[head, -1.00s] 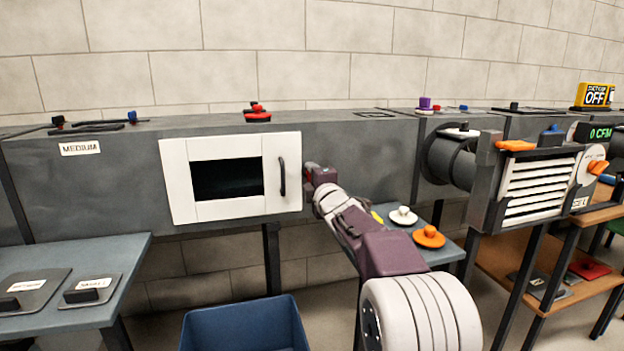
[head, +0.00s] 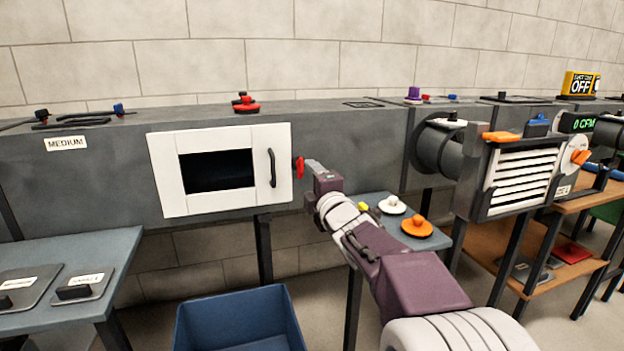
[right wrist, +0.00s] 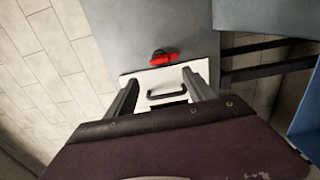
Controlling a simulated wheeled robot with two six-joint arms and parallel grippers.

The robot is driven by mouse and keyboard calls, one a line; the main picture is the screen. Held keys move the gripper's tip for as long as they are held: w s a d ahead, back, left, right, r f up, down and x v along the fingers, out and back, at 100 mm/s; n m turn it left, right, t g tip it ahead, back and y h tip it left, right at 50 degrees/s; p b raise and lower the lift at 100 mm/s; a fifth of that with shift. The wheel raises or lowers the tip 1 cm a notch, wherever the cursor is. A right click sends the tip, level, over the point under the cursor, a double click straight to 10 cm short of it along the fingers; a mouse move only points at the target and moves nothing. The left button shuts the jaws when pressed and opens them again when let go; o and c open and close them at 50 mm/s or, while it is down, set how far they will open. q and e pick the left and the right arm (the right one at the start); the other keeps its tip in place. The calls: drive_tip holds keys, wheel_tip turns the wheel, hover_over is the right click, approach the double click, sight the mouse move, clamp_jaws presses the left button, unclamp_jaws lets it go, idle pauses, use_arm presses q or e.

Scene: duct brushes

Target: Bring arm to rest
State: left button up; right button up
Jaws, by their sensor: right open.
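My right arm reaches in from the lower right in the head view. My right gripper (head: 312,170) is in front of the duct, just right of the white access door (head: 166,177). Its jaws are open and empty in the right wrist view (right wrist: 161,92), with the black door handle (right wrist: 167,95) seen between the fingers, apart from them. The handle also shows in the head view (head: 272,168). A red latch (head: 299,167) sits on the duct beside the door, and it shows in the right wrist view (right wrist: 163,57). My left gripper is not in view.
A blue bin (head: 238,325) stands below the door. A table (head: 105,250) with flat plates is at the left. White (head: 392,205) and orange (head: 417,227) round pieces lie on a shelf behind my right arm. A louvred unit (head: 522,180) stands at the right.

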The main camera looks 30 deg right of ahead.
drive_tip(key=shift+a, duration=0.1)
idle(0.4)
drive_tip(key=w+a+n+y+p, duration=0.1)
drive_tip(key=w+a+y+p, duration=0.1)
drive_tip(key=a+p, duration=0.3)
drive_tip(key=s+a+f+m+g+y+p, duration=0.25)
drive_tip(key=a+f+g, duration=0.35)
drive_tip(key=a+f, duration=0.45)
drive_tip(key=s+a+f+m+g+p, duration=0.1)
drive_tip(key=s+f+m+g, duration=0.4)
drive_tip(key=s+f+m, duration=0.5)
drive_tip(key=s+a+f+m+g, duration=0.1)
drive_tip(key=s+f+m+g, duration=0.45)
drive_tip(key=s+f, duration=0.55)
wheel_tip(320, 180, up, 40)
drive_tip(key=s+n+p, duration=0.1)
drive_tip(key=s+p, duration=0.1)
drive_tip(key=p, duration=3.6)
drive_tip(key=shift+d, duration=0.25)
